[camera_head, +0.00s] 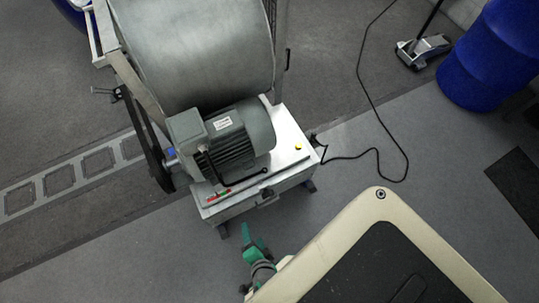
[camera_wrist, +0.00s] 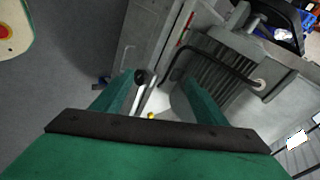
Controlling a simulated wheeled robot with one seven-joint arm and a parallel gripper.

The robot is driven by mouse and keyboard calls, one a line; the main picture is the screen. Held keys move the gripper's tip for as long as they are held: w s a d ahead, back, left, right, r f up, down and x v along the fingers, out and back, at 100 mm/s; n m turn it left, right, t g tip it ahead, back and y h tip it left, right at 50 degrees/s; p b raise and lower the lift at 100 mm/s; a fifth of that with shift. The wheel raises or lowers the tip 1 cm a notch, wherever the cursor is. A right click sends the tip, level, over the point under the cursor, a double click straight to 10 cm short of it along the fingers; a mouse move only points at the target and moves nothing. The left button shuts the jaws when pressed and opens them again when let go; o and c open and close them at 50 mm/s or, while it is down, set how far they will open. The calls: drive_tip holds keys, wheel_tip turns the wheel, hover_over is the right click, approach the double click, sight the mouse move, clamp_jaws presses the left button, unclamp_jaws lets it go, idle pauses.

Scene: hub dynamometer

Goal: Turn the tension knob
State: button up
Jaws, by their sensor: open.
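The dynamometer's grey metal base (camera_head: 297,133) carries a motor and a large drum. A small dark knob (camera_head: 267,194) sits on its front face; I take it as the tension knob, though no label is readable. In the wrist view a round black knob (camera_wrist: 140,76) shows beside the left finger's tip, between the two fingers in the picture. My green gripper (camera_head: 251,238) is in front of the base, open and empty. The wrist view shows its fingers (camera_wrist: 163,84) spread apart. I cannot tell any contact with the knob.
A grey finned motor (camera_head: 238,143) stands on the base, with a black bent bar (camera_wrist: 210,50) beside it. A yellow button (camera_head: 298,146) is on the base top. A black cable (camera_head: 377,152) lies on the floor at right, near a blue barrel (camera_head: 490,55).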

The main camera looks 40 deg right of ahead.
drive_tip(key=w+d+f+m+g+y, duration=0.1)
drive_tip(key=w+d+f+m, duration=0.2)
drive_tip(key=f+m, duration=0.4)
drive_tip(key=m+t+y, duration=0.2)
drive_tip(key=m+y, duration=0.1)
drive_tip(key=m, duration=1.2)
approach(270, 197)
drive_tip(key=x, duration=1)
drive_tip(key=shift+w, duration=0.25)
drive_tip(key=c, duration=1)
